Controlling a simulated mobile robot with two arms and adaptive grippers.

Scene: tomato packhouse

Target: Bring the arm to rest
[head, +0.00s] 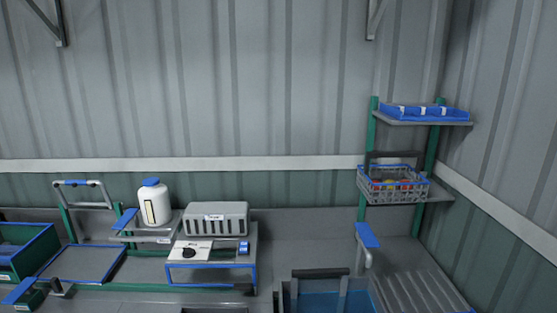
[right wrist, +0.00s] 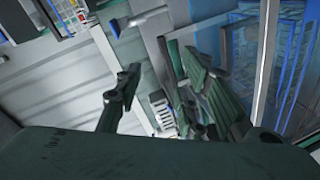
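My right gripper (right wrist: 160,66) shows in the right wrist view. Its two dark fingers stand well apart, with nothing held between them. Some room structure shows behind and between the fingers, tilted in the picture. My arms do not show clearly in the head view, and my left gripper is in neither view.
In the head view, a white jug with a blue cap (head: 154,203) stands beside a grey ribbed box (head: 216,219). A blue-rimmed green bin (head: 25,252) is at the left.

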